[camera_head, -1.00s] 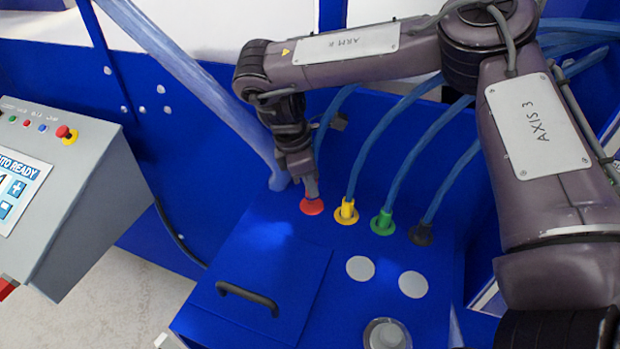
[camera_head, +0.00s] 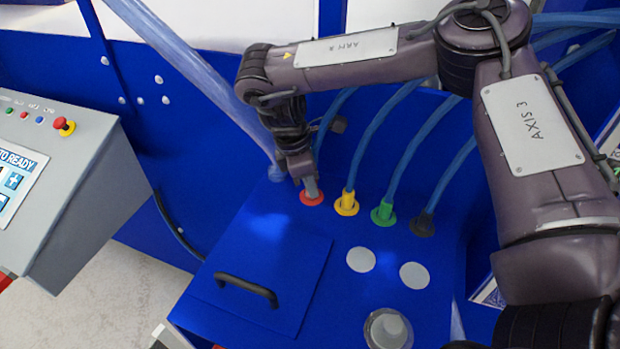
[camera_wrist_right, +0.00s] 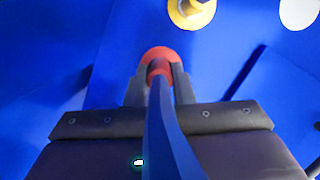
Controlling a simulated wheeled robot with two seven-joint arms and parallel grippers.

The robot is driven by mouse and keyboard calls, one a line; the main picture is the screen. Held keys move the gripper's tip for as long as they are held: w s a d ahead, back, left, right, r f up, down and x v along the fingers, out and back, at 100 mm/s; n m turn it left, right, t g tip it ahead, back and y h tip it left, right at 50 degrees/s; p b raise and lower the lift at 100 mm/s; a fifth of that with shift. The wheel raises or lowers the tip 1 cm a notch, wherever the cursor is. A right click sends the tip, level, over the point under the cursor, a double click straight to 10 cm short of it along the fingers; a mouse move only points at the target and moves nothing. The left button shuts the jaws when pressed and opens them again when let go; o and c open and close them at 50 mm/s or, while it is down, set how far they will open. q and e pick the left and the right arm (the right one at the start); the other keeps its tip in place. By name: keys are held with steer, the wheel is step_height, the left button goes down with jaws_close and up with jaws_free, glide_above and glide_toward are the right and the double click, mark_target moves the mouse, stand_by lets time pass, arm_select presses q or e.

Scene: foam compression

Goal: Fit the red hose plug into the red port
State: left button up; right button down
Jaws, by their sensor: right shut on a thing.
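The red port (camera_head: 312,199) is a red ring on top of the blue machine, leftmost in a row of coloured ports. My right gripper (camera_head: 311,188) is directly over it, fingers pointing down, its tips at the ring. In the right wrist view the gripper (camera_wrist_right: 160,80) is shut on the red hose plug (camera_wrist_right: 159,68), with a blue hose (camera_wrist_right: 165,125) running back from it toward the camera. The red port (camera_wrist_right: 160,52) shows right beyond the plug. Whether the plug is seated in the port is hidden by the fingers. My left gripper is not in view.
Yellow (camera_head: 347,205), green (camera_head: 383,215) and black (camera_head: 423,225) plugs with blue hoses stand in ports to the right. A hatch with a black handle (camera_head: 246,289) lies in front. A grey control panel (camera_head: 60,170) stands at left.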

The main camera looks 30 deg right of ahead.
steer(key=c, duration=1.2)
jaws_free()
steer(key=shift+o, duration=0.2)
steer(key=b+v, duration=0.1)
steer(key=v, duration=0.6)
steer(key=shift+r, duration=0.35)
steer(key=shift+a+f, duration=0.1)
steer(key=shift+a, duration=0.05)
